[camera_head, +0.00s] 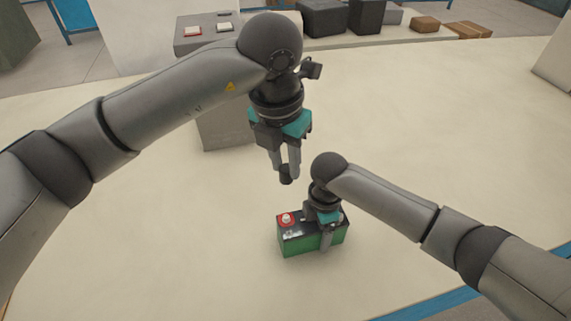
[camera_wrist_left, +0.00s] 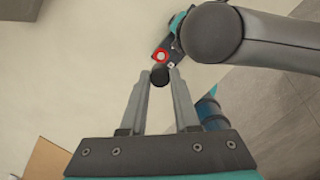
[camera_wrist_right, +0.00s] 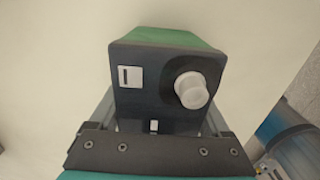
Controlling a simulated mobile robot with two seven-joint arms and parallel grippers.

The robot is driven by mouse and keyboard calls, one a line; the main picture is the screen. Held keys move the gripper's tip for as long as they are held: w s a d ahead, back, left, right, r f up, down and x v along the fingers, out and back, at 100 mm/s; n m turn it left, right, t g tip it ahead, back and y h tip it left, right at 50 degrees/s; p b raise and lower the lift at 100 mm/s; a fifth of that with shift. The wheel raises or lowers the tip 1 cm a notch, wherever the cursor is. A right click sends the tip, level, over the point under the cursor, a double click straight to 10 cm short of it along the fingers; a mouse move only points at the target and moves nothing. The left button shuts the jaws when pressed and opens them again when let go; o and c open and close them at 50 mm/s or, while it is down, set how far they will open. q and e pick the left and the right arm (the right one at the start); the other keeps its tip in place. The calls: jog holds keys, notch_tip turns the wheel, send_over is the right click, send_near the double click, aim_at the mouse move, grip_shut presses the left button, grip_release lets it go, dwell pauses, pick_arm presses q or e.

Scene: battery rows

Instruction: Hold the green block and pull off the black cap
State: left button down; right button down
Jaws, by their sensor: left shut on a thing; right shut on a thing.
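The green block (camera_head: 309,243) is a box with green sides and a black top, standing upright on the pale surface. A white post in a red ring (camera_head: 286,218) shows bare on its left end. My right gripper (camera_head: 326,232) is shut on the block from above; in the right wrist view its fingers flank the block (camera_wrist_right: 172,37), with a second white post (camera_wrist_right: 192,91) on black. My left gripper (camera_head: 287,161) is shut on the small dark cap (camera_head: 286,175), above and apart from the block. The cap (camera_wrist_left: 159,77) also shows between the fingertips in the left wrist view.
A grey stand (camera_head: 222,134) is behind my left forearm. Dark boxes (camera_head: 325,19) and brown boxes (camera_head: 425,24) line the far edge. The pale surface (camera_head: 180,230) is clear left of the block. A blue edge (camera_head: 430,304) runs along the lower right.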

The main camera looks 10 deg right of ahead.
pick_arm(q)
jog(key=shift+r, duration=1.35)
pick_arm(e)
grip_release()
jog(key=shift+r, duration=0.1)
notch_tip(320, 180, up, 12)
jog(key=shift+f, duration=0.1)
